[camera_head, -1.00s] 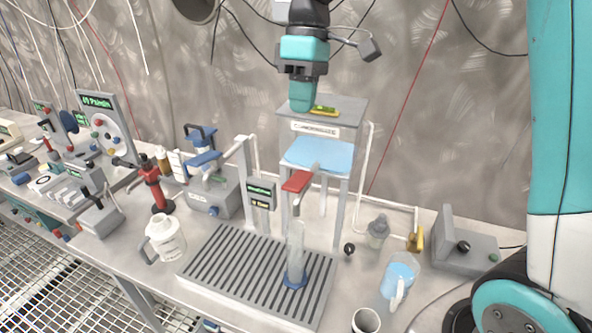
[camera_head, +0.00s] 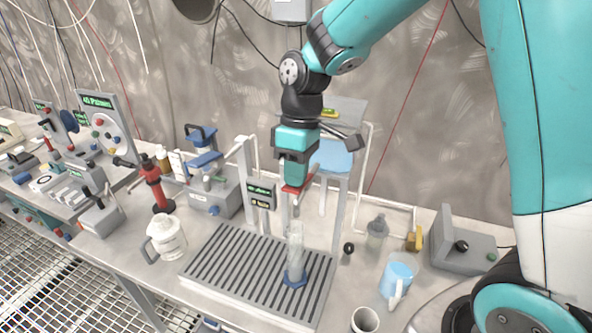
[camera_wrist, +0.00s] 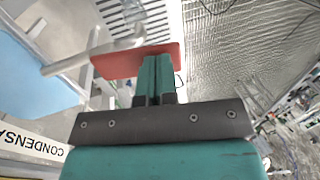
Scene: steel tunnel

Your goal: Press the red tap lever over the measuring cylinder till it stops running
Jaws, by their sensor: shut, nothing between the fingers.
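The red tap lever (camera_head: 291,189) is mostly hidden behind my gripper (camera_head: 296,184) in the head view. In the wrist view the red lever (camera_wrist: 135,60) lies at the tips of my shut, empty gripper (camera_wrist: 155,62). The fingertips overlap the lever in the picture; I cannot tell whether they touch it. The clear measuring cylinder (camera_head: 296,250) stands upright on its blue base on the slotted drip tray (camera_head: 225,262), below the tap. I cannot make out a stream or a liquid level in it.
A blue tank (camera_head: 332,157) sits on a stand behind my gripper. A blue-filled jug (camera_head: 397,277), a white cup (camera_head: 365,320) and a grey bottle (camera_head: 376,232) stand to the right. A white jug (camera_head: 165,238) and a red post (camera_head: 155,185) stand left of the tray.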

